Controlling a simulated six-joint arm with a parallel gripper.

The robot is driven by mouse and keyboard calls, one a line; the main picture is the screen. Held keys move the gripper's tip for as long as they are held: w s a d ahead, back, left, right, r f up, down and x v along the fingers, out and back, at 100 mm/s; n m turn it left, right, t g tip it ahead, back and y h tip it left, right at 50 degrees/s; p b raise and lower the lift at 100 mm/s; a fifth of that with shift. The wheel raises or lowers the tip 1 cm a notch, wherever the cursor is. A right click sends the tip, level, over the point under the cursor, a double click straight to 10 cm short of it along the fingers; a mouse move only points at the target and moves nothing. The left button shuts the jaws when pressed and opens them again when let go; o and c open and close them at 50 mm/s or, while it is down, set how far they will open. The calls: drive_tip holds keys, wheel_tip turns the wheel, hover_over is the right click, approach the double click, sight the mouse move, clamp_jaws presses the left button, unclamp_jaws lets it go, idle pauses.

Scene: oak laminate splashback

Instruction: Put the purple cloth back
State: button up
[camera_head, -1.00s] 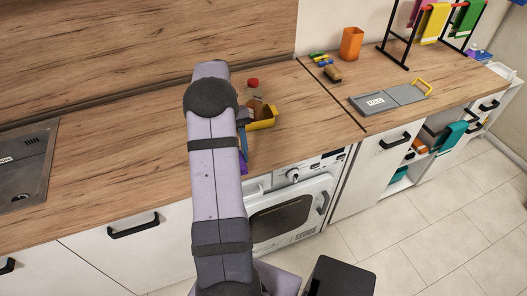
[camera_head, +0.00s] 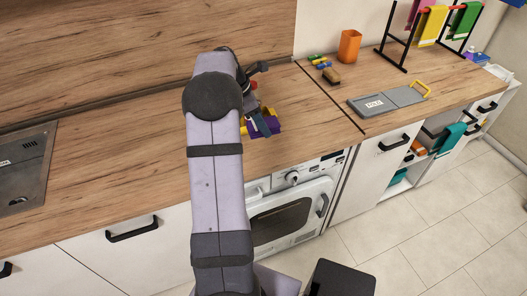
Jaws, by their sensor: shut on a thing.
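The purple cloth (camera_head: 274,127) hangs from my gripper (camera_head: 262,122), which is shut on it. The cloth is in front of or over the yellow tray (camera_head: 243,128) on the wooden counter and hides most of it. I cannot tell whether the cloth touches the tray. A red-capped bottle stands at the tray, mostly hidden behind my gripper. My arm covers the counter to the left of the tray.
A grey folding board (camera_head: 390,99), an orange cup (camera_head: 348,46), a brush (camera_head: 331,75) and a black rack with coloured cloths (camera_head: 433,24) stand to the right. The washing machine (camera_head: 290,217) is below.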

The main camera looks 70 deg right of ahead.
sight(249, 127)
drive_tip(key=shift+n, duration=0.5)
drive_tip(key=shift+f, duration=0.1)
drive_tip(key=shift+f+p, duration=1.4)
drive_tip(key=shift+f, duration=3.5)
drive_tip(key=shift+f, duration=0.1)
drive_tip(key=o, duration=0.9)
drive_tip(key=b+v, duration=0.1)
drive_tip(key=v, duration=0.5)
drive_tip(key=b+v, duration=0.1)
drive_tip(key=v, duration=0.5)
drive_tip(key=shift+s+a+b, duration=0.1)
drive_tip(key=shift+s+b, duration=0.1)
drive_tip(key=shift+b, duration=0.2)
